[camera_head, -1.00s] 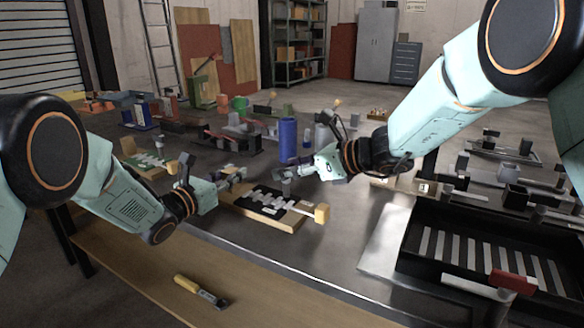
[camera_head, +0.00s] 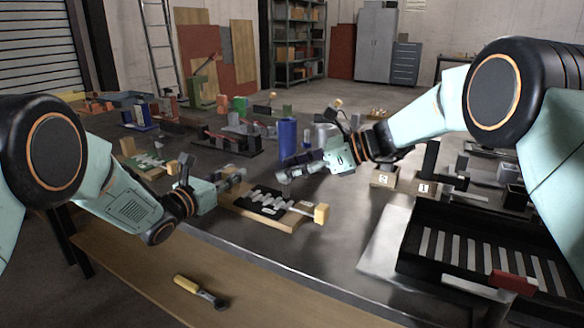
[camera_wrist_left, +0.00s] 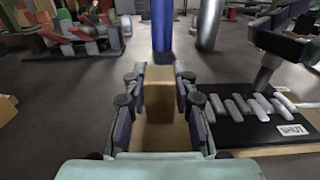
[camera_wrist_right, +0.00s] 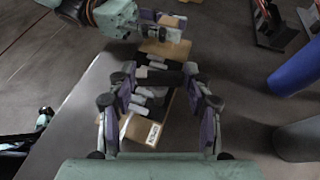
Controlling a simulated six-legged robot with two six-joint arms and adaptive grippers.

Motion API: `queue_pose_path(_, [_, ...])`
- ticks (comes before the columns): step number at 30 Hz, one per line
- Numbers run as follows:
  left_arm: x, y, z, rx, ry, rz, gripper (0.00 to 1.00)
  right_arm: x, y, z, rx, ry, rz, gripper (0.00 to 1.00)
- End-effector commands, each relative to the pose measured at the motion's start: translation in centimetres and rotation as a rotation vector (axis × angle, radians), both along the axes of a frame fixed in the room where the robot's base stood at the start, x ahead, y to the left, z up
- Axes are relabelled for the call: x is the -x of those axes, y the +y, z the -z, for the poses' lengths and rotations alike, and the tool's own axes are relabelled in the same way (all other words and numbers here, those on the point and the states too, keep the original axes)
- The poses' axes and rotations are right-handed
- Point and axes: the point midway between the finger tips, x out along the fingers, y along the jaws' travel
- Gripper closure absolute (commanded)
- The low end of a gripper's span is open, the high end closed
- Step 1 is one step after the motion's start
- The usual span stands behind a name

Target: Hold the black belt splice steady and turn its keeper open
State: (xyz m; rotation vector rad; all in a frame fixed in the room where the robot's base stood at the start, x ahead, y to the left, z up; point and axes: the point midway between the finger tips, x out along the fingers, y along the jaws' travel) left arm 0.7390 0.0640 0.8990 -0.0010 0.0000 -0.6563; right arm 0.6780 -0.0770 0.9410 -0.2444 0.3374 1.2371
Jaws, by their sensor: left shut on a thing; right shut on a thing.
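The black belt splice (camera_head: 262,203) lies on a wooden base (camera_head: 285,226) on the grey table, with a row of pale fingers across it. A label reading SHUT (camera_wrist_left: 292,129) shows on its black plate in the left wrist view. My left gripper (camera_head: 238,178) is shut on the wooden block (camera_wrist_left: 158,95) at the base's left end. My right gripper (camera_head: 286,175) is over the splice, shut on a dark bar (camera_wrist_right: 160,78), which looks like the keeper. Its exact angle and its join to the splice are partly hidden by the fingers.
A blue cylinder (camera_head: 288,138) stands just behind the splice. A black tray with pale slats (camera_head: 410,243) is at the right. A yellow-handled tool (camera_head: 187,284) lies on the lower wooden shelf.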

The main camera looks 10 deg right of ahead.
Motion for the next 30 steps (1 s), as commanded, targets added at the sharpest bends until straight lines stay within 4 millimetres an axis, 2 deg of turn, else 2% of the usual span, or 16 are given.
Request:
queue_pose_path(13, [0.13,-0.22,0.14,-0.003,0.001,0.006,1.00,-0.32,-0.02,-0.27,-0.004,-0.005,-0.153,0.81])
queue_pose_path(30, [0.12,-0.21,0.19,-0.005,0.001,0.005,1.00,-0.22,-0.04,-0.19,0.001,-0.002,-0.184,0.81])
